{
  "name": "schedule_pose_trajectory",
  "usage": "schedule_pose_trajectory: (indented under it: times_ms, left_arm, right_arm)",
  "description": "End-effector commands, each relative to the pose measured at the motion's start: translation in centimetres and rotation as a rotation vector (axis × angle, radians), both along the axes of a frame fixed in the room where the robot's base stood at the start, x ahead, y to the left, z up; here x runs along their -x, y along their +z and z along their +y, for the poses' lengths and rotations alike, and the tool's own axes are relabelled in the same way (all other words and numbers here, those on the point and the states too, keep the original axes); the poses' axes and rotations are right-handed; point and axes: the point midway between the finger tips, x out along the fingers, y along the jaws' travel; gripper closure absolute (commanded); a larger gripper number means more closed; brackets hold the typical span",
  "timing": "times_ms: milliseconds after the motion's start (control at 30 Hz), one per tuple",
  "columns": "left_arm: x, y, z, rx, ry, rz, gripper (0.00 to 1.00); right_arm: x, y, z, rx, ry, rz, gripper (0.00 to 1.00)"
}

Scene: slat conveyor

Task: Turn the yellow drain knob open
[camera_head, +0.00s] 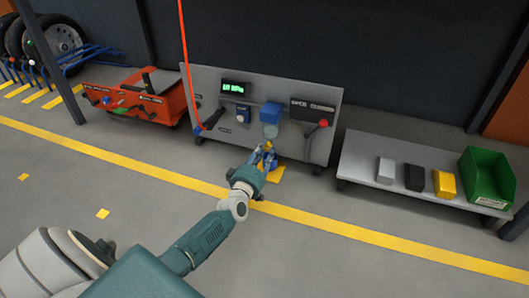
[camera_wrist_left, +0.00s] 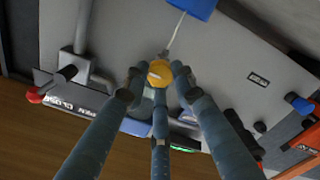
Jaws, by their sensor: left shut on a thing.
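The yellow drain knob (camera_wrist_left: 160,73) shows between my left gripper's fingertips in the left wrist view. It sits low on the front of the grey panel (camera_head: 205,81), below a blue box (camera_head: 270,112) and a round clear bowl (camera_head: 270,131). In the head view the knob is small and mostly hidden by my fingers. My left gripper (camera_head: 266,158) reaches the panel and is shut on the knob, with fingers around it. The left gripper also shows in the left wrist view (camera_wrist_left: 158,82). My right gripper is in neither view.
A red hose (camera_head: 184,45) hangs at the panel's left. A low grey bench (camera_head: 365,150) with small blocks and a green bin (camera_head: 487,180) stands right. An orange unit (camera_head: 130,96) stands left.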

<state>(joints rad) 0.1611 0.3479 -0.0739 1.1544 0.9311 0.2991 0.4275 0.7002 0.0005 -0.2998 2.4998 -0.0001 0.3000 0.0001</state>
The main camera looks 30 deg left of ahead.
Motion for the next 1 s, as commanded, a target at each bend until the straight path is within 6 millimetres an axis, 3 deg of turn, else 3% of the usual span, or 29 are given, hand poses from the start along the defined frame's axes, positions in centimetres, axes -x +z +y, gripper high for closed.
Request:
schedule_pose_trajectory:
  times_ms: [533,567,633,1000]
  left_arm:
    - [0.06,-0.01,0.23,0.026,0.004,-0.006,1.0]
    - [0.06,-0.01,0.23,0.026,0.004,-0.006,0.7]
    - [0.06,-0.01,0.21,0.025,0.004,-0.006,0.56]
    - [0.02,0.01,0.06,0.002,0.001,0.0,0.55]
  right_arm:
    - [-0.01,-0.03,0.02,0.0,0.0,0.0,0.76]
    - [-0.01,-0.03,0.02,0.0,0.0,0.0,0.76]
    - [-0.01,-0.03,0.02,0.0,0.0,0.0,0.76]
    - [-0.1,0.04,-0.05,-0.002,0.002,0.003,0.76]
